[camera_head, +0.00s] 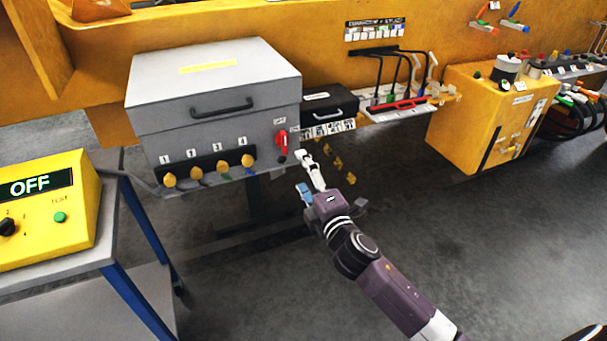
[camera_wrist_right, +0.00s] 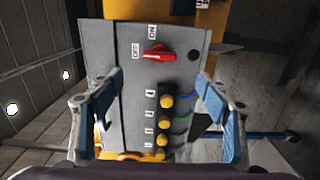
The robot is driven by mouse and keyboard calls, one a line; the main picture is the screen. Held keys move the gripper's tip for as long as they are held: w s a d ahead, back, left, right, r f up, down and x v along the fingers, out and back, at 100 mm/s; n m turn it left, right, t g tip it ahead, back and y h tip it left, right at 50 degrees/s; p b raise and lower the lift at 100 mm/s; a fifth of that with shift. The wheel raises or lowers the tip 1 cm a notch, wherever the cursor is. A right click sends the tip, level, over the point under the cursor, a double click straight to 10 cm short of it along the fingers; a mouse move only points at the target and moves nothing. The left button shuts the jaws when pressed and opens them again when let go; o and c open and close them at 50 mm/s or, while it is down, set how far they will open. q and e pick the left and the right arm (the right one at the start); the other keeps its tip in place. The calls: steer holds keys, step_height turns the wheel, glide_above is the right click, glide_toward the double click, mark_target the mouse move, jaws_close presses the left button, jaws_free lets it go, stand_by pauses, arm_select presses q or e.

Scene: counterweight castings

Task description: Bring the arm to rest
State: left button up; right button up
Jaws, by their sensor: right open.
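My right arm comes in from the lower right of the head view. My right gripper (camera_head: 307,178) is open and empty, in the air in front of the right end of the grey box (camera_head: 215,85). In the right wrist view its two blue-padded fingers (camera_wrist_right: 160,115) stand wide apart, with the box (camera_wrist_right: 112,65) between and beyond them. A red switch handle (camera_head: 282,144) is on the box's front; it also shows in the right wrist view (camera_wrist_right: 157,53), near ON and OFF labels. I see no contact between gripper and box. My left gripper is not in view.
A yellow tester (camera_head: 48,215) reading OFF stands on a blue-legged cart (camera_head: 125,240) at left. Several yellow knobs (camera_head: 248,161) line the box's front. A black case (camera_head: 328,104) and a yellow cabinet (camera_head: 470,115) are to the right.

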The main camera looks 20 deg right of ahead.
steer(key=shift+f, duration=0.1)
stand_by(0.3)
steer(key=s+d+f+m+g, duration=0.1)
steer(key=s+f+m+g, duration=0.1)
steer(key=f, duration=0.9)
steer(key=s+d+f+m+g, duration=0.1)
steer(key=s+f+m+g, duration=0.1)
steer(key=f, duration=0.8)
steer(key=s+d+f+m+g+h, duration=0.1)
steer(key=s+f+m+g, duration=0.15)
steer(key=s+f, duration=0.65)
steer(key=s+f+m+g, duration=0.25)
steer(key=s+f, duration=0.25)
steer(key=f, duration=0.8)
steer(key=s+f+m+g, duration=0.2)
steer(key=s+f, duration=0.4)
steer(key=s, duration=0.7)
steer(key=s+a+f+m+g, duration=0.1)
steer(key=s+f, duration=0.5)
steer(key=s, duration=0.6)
steer(key=s+a+f+m+g, duration=0.1)
steer(key=s+f+m+g, duration=0.3)
steer(key=s, duration=0.9)
step_height(320, 180, down, 3)
steer(key=shift+s+a+r+g, duration=0.2)
steer(key=shift+s+a+g, duration=0.1)
steer(key=shift+g, duration=0.2)
steer(key=shift+o, duration=0.4)
